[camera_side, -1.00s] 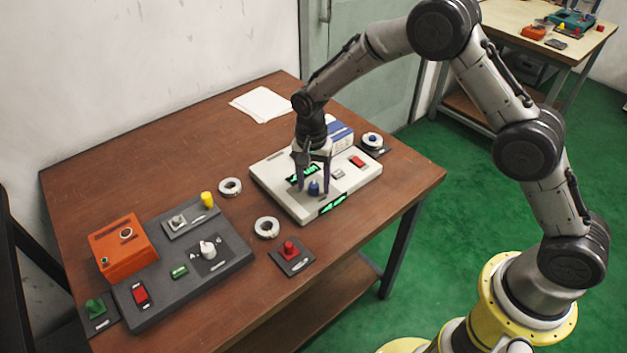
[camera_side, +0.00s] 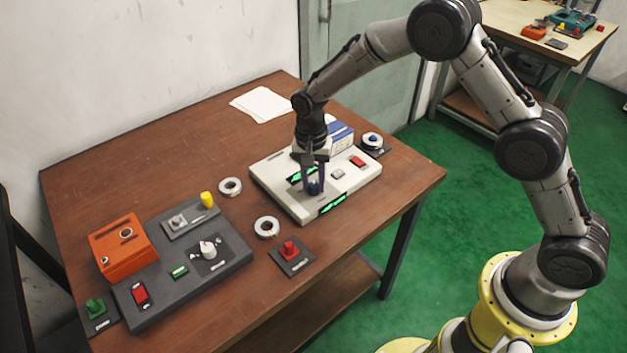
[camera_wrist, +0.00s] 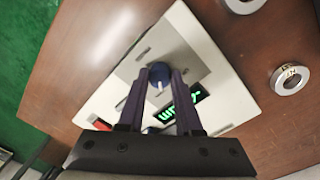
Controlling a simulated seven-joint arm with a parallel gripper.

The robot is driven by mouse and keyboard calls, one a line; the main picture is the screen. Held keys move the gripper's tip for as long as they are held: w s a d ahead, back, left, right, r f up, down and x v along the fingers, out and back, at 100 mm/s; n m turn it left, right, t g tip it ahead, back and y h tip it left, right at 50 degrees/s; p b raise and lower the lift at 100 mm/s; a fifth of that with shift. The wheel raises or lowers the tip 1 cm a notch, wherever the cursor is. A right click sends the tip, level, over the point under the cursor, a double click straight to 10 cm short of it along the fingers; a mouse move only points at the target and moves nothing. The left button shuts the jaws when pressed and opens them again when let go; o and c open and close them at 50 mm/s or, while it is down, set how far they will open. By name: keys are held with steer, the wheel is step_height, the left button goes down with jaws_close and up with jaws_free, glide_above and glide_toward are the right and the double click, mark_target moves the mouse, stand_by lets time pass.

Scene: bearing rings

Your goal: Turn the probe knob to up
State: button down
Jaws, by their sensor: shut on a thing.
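The blue knob (camera_side: 313,187) stands on the white panel (camera_side: 290,199) at the right of the table in the side view. In the wrist view the knob (camera_wrist: 159,74) shows a pale pointer line on its top, on a grey square plate. My gripper (camera_side: 314,184) points down over the panel with its fingers closed on the sides of the knob. In the wrist view the two dark fingers (camera_wrist: 161,78) lie on either side of it. The knob's label cannot be read. A green display (camera_wrist: 183,112) on the panel is partly covered by a finger.
A red button (camera_side: 358,161) and a grey button (camera_side: 338,174) sit on the same panel. Two metal rings (camera_side: 267,227) (camera_side: 230,187) lie left of it. A dark panel (camera_side: 215,270), an orange box (camera_side: 122,243) and a red-knobbed plate (camera_side: 291,256) stand further left and in front.

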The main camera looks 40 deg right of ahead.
mark_target(313, 186)
steer(key=n, duration=0.8)
steer(key=shift+n, duration=0.4)
steer(key=n, duration=0.4)
steer(key=shift+t, duration=0.3)
steer(key=shift+n, duration=1.8)
steer(key=shift+r+n, duration=0.1)
steer(key=shift+n, duration=0.2)
steer(key=c, duration=0.6)
jaws_free()
steer(key=r, duration=1.3)
steer(key=shift+s+a+r, duration=0.2)
steer(key=shift+r, duration=0.15)
